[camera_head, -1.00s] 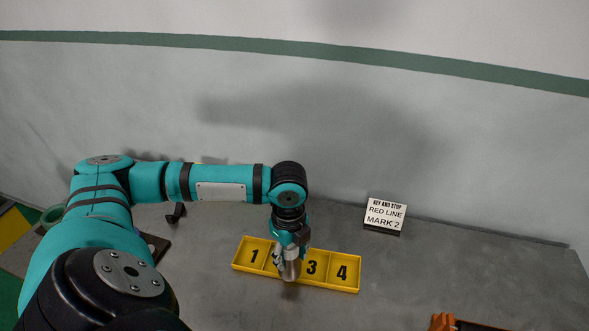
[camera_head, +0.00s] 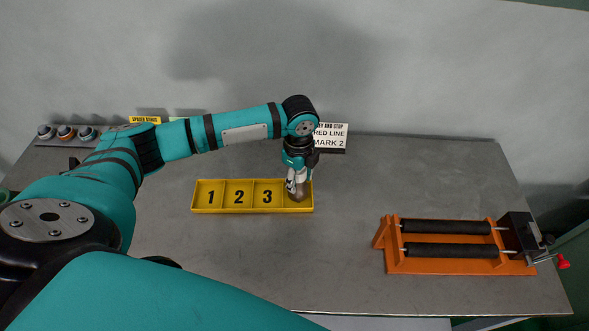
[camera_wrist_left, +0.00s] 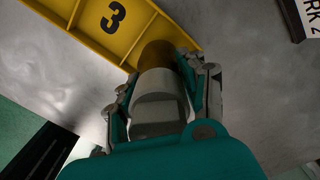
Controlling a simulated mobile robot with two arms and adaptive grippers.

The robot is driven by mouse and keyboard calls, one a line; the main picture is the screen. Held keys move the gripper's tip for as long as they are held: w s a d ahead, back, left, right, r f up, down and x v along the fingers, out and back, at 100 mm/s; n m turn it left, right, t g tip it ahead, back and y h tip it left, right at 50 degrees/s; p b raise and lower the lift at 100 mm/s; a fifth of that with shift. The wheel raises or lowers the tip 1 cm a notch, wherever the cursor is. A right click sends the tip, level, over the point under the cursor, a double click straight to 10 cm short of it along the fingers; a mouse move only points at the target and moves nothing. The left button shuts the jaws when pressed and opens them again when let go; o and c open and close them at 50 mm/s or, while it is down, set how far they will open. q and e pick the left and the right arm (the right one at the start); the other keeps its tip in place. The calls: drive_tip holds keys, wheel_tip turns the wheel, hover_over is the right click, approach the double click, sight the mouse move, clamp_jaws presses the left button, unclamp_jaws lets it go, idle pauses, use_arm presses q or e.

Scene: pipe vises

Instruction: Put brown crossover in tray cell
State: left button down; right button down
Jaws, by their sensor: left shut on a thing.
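The yellow tray (camera_head: 253,208) lies on the grey bench with numbered cells in a row. Cells 1, 2 and 3 look empty. My left gripper (camera_head: 298,186) points down over the fourth cell at the tray's right end and is shut on the brown crossover (camera_head: 299,195). In the left wrist view the gripper (camera_wrist_left: 165,95) holds the crossover (camera_wrist_left: 158,55), its brown end over the tray (camera_wrist_left: 118,32) beside the cell marked 3. Whether the crossover touches the cell floor I cannot tell. My right gripper is not in view.
An orange roller stand (camera_head: 450,244) with two black rollers stands at the right. A sign (camera_head: 331,136) stands behind my gripper. Several small parts (camera_head: 66,132) sit in a row at the far left. The bench between tray and roller stand is clear.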

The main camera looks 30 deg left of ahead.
use_arm(q)
drive_tip(key=shift+w+f, duration=0.15)
drive_tip(key=shift+f, duration=0.35)
drive_tip(key=shift+f, duration=0.15)
drive_tip(key=c, duration=0.7)
unclamp_jaws()
drive_tip(key=shift+c, duration=0.2)
wheel_tip(320, 180, up, 12)
drive_tip(key=shift+r+b, duration=0.1)
drive_tip(key=shift+b, duration=0.8)
drive_tip(key=shift+s+d, duration=0.1)
drive_tip(key=shift+s, duration=0.1)
